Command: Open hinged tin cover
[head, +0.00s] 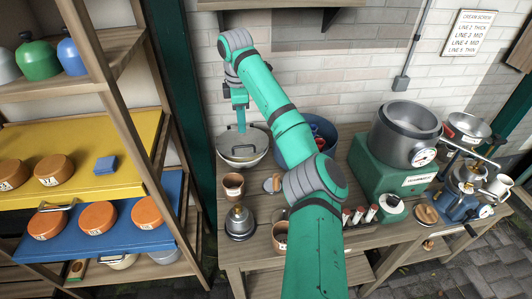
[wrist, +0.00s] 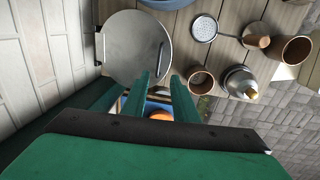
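The tin (head: 243,160) is a round pale metal vessel at the back left of the wooden bench. Its flat grey cover (head: 230,142) lies down over it, with a dark bar handle near the front. In the wrist view the cover (wrist: 132,50) shows as a grey disc, with a dark hinge bracket (wrist: 98,45) at its left edge and the handle (wrist: 161,54) at its right edge. My gripper (head: 241,130) points down over the cover. In the wrist view its two fingers (wrist: 160,76) are apart with nothing between them, close to the handle's near end.
A brown cup (head: 233,184) and a metal bell-shaped pot (head: 239,221) stand in front of the tin. A blue pot (head: 320,128) stands to its right, behind my arm. The brick wall is close behind, and a shelf rack (head: 165,150) stands left.

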